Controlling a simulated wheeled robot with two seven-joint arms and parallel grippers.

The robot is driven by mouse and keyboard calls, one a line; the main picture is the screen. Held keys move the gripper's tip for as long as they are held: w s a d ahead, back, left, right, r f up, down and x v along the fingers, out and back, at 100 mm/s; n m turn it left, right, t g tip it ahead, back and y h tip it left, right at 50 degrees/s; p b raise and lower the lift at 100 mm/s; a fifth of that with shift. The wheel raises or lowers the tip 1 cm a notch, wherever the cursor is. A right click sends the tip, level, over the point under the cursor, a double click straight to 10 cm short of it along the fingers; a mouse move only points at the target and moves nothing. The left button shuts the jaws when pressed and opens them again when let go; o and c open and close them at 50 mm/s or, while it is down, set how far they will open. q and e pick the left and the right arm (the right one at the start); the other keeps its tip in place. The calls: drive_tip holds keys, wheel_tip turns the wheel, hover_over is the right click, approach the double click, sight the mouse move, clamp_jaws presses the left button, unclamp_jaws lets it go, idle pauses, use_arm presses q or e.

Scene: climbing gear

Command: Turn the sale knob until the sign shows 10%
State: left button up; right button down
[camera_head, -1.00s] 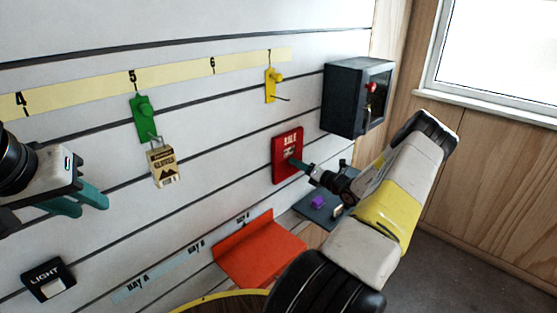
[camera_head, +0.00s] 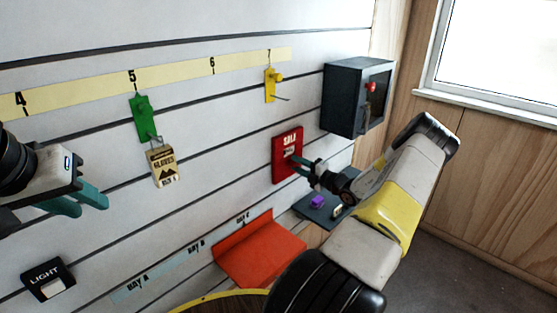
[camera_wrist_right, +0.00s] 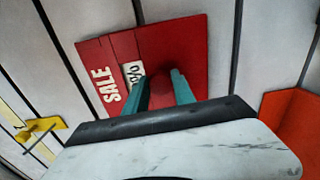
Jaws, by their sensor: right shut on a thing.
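The red sale sign (camera_head: 287,142) is mounted on the slatted wall and carries the word SALE. In the right wrist view the sign (camera_wrist_right: 95,62) has a small white window (camera_wrist_right: 133,75); its characters look like a number with a percent mark, but the number is partly hidden and I cannot read it surely. My right gripper (camera_head: 296,164) is at the sign's lower part. In the wrist view its teal fingers (camera_wrist_right: 160,80) are shut on the red knob (camera_wrist_right: 162,88), which they partly hide. My left gripper (camera_head: 90,203) is open and empty at the far left, away from the sign.
A dark box with a red knob (camera_head: 345,98) hangs right of the sign. A yellow hook (camera_head: 270,85) is above, a green hook (camera_head: 142,118) with a gloves tag (camera_head: 163,167) to the left. An orange shelf (camera_head: 262,250) and a dark shelf (camera_head: 318,209) are below.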

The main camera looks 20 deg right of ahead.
drive_tip(key=shift+d+m, duration=0.1)
drive_tip(key=shift+m, duration=0.2)
drive_tip(key=c, duration=1.1)
unclamp_jaws()
drive_tip(key=shift+s, duration=0.1)
drive_tip(key=v, duration=0.7)
drive_tip(key=shift+s+d, duration=0.1)
drive_tip(key=shift+s, duration=0.25)
